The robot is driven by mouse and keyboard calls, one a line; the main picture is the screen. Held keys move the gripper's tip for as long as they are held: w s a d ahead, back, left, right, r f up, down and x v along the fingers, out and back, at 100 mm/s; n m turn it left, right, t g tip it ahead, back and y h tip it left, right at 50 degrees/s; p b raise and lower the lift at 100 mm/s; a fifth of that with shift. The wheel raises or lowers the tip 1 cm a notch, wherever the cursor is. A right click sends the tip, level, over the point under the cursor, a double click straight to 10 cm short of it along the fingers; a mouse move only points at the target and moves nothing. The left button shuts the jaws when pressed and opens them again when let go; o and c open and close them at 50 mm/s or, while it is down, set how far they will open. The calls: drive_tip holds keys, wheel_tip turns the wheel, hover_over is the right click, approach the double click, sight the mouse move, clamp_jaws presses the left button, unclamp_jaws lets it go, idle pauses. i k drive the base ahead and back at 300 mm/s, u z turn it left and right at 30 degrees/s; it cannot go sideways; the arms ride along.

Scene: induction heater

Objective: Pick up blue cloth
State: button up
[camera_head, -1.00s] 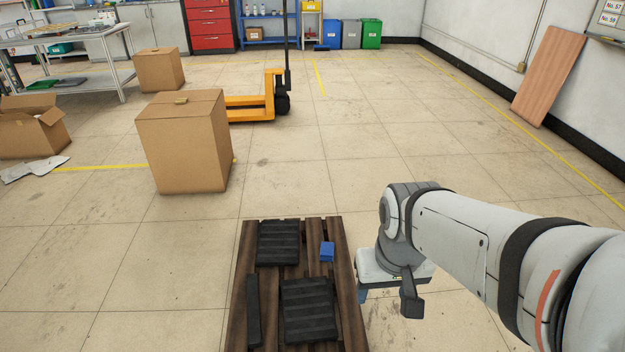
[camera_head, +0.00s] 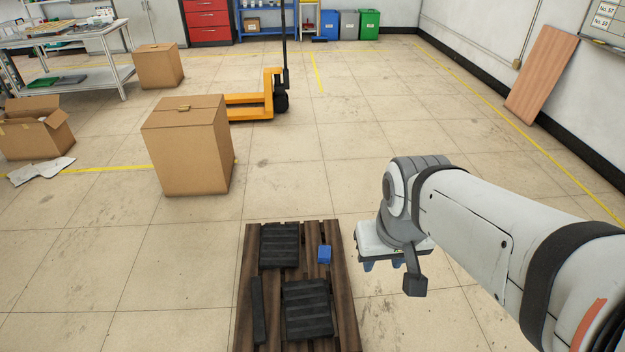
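A small blue folded cloth (camera_head: 324,254), block-like in shape, lies on the right side of a dark wooden pallet (camera_head: 345,310) on the floor. My gripper (camera_head: 383,266) hangs to the right of the cloth in the picture, above the floor beside the pallet, clear of the cloth. Two short blue fingertips show under its pale body with a gap between them, and nothing shows between them. The gripper is partly hidden by its own body and a dark bracket.
Black ribbed pads (camera_head: 308,309) and a narrow black bar (camera_head: 259,310) lie on the pallet. A closed cardboard box (camera_head: 187,150) stands behind it to the left, with a yellow pallet jack (camera_head: 250,105) beyond. The tiled floor right of the pallet is clear.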

sight(324, 251)
drive_tip(key=z, duration=0.5)
drive_tip(key=k, duration=0.8)
drive_tip(key=z, duration=0.85)
drive_tip(key=k, duration=0.5)
drive_tip(key=z, duration=0.45)
drive_tip(key=i, duration=1.65)
drive_tip(key=u, duration=0.55)
drive_tip(key=i, duration=1.95)
drive_tip(key=u, duration=1.25)
drive_tip(key=i, duration=1.15)
drive_tip(key=u, duration=1.2)
drive_tip(key=i, duration=0.45)
drive_tip(key=u, duration=0.1)
drive_tip(key=k, duration=0.75)
drive_tip(key=u, duration=0.4)
drive_tip(key=i, duration=0.2)
drive_tip(key=z, duration=0.25)
